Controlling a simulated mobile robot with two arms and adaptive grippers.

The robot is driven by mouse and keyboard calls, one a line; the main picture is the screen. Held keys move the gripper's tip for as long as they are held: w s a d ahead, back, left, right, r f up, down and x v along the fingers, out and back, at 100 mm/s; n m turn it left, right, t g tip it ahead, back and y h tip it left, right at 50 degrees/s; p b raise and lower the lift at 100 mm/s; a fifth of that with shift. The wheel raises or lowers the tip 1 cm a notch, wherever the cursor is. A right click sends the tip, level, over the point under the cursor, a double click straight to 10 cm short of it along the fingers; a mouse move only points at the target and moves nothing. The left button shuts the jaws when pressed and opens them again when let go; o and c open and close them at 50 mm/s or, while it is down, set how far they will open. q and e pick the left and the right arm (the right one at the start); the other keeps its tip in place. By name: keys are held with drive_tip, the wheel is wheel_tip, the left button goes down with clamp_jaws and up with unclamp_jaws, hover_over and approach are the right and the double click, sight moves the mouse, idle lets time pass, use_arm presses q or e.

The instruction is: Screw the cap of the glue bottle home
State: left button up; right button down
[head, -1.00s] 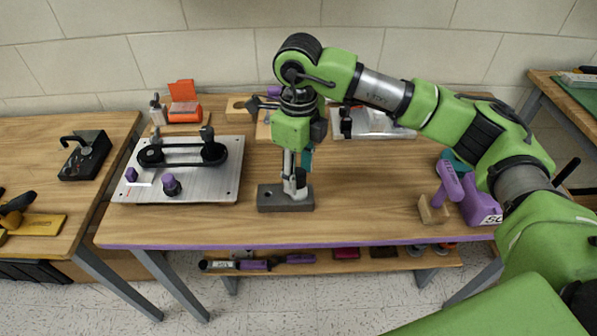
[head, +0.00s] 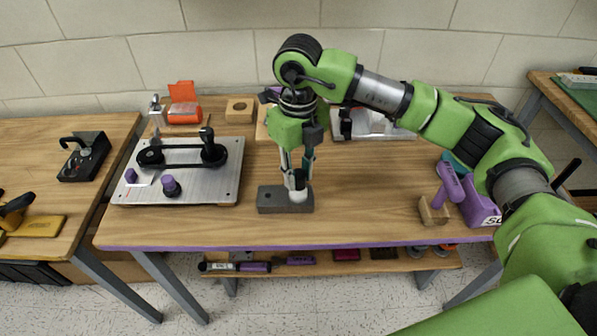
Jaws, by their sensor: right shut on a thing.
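The glue bottle (head: 299,196) shows as a small white body standing upright in the grey block (head: 270,200) near the front middle of the table. A dark piece that looks like its cap (head: 299,179) is above the white body, between the fingertips. My right gripper (head: 298,181) points straight down over the block and is shut on the cap. The fingers partly hide the cap, so I cannot tell how far it sits on the bottle. My left gripper is not in view.
A metal plate with a black belt on pulleys (head: 225,180) lies to the left. A purple tool (head: 478,205) and a small wooden block (head: 433,211) stand to the right. An orange case (head: 184,105) is at the back left. The table between block and purple tool is clear.

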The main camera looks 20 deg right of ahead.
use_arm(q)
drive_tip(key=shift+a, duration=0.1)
use_arm(e)
drive_tip(key=m, duration=0.4)
drive_tip(key=shift+m, duration=0.4)
drive_tip(key=shift+m, duration=0.8)
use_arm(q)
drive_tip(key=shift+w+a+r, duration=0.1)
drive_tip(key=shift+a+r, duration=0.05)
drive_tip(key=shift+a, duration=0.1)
use_arm(e)
drive_tip(key=m, duration=0.2)
drive_tip(key=shift+m, duration=0.4)
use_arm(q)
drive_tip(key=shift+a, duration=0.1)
use_arm(e)
drive_tip(key=shift+m, duration=1)
use_arm(q)
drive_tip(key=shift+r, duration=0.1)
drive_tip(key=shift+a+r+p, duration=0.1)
drive_tip(key=shift+p, duration=0.25)
use_arm(e)
drive_tip(key=shift+m, duration=0.9)
